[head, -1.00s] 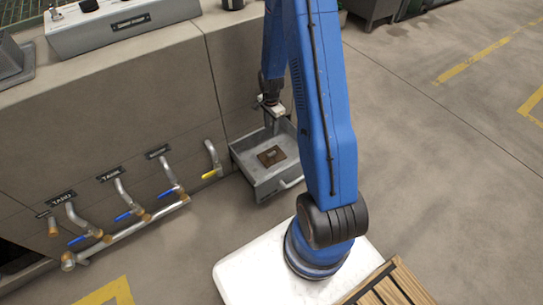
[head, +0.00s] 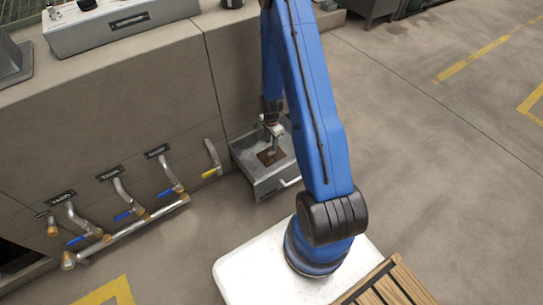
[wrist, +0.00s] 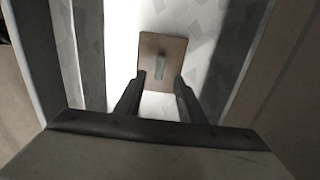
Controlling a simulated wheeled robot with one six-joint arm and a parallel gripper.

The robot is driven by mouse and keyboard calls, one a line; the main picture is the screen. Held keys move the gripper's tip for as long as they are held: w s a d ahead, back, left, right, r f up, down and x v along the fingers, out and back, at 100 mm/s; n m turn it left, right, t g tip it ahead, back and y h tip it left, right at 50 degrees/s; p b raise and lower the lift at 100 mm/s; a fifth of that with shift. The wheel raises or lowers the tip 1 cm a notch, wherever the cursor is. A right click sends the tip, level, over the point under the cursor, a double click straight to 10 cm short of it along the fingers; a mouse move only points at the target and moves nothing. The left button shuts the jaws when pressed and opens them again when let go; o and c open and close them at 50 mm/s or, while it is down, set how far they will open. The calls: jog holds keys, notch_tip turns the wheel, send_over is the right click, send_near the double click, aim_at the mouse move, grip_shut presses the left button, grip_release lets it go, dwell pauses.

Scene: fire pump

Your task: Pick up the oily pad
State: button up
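The oily pad is a small brown square (head: 270,157) lying on the floor of the open grey drawer (head: 262,184). In the wrist view the pad (wrist: 150,50) shows tan, with a pale raised piece at its middle. My gripper (head: 271,151) points down into the drawer over the pad and hides part of it. In the wrist view my gripper (wrist: 156,84) has its two fingers apart, one on each side of the pad's near edge, with nothing between them at the tips. I cannot tell whether the fingertips touch the pad.
The drawer walls (wrist: 65,45) stand close on both sides of my gripper. To the left, pipes with blue-handled valves (head: 130,213) run along the cabinet front, and a yellow-handled valve (head: 211,172) is beside the drawer. Open floor lies to the right.

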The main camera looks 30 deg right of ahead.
aim_at(271, 152)
jog(key=shift+f, duration=3.35)
jog(key=shift+c, duration=0.6)
grip_shut()
